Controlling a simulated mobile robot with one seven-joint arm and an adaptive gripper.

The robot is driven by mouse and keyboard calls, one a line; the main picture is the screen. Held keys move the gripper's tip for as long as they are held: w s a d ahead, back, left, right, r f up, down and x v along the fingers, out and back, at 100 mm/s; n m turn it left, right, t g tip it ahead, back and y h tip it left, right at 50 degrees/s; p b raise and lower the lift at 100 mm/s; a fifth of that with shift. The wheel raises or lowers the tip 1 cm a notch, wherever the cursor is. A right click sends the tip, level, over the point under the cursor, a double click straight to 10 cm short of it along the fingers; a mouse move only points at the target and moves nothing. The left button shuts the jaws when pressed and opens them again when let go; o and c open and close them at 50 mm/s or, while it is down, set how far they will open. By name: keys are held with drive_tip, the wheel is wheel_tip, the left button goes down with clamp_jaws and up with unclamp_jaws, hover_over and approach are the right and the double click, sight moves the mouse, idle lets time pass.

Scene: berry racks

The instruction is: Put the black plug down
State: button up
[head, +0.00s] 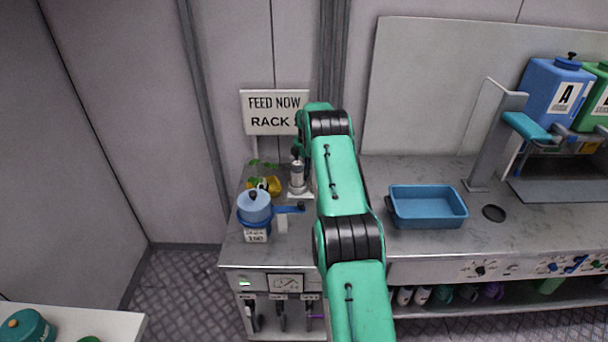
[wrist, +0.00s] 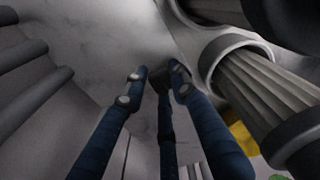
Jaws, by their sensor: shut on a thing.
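The black plug (wrist: 162,77) is a small dark piece between the fingertips of my gripper (wrist: 157,82) in the wrist view. My gripper's blue fingers are shut on it, and the fingers hide part of it. A pale grey marbled surface lies behind the fingertips; I cannot tell whether the plug touches it. In the head view my green arm hides the gripper and the plug.
A silver ribbed cylinder (wrist: 262,85) stands close on the right in the wrist view. The counter holds a blue pot (head: 254,208), a yellow bowl (head: 273,185), a blue tray (head: 428,221) and a black disc (head: 494,213). A RACK sign (head: 272,112) stands behind.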

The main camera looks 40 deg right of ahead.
drive_tip(key=shift+f, duration=0.15)
drive_tip(key=o, duration=0.5)
wheel_tip(320, 180, up, 12)
drive_tip(key=shift+s+d+r+p, duration=0.15)
drive_tip(key=shift+p, duration=1.05)
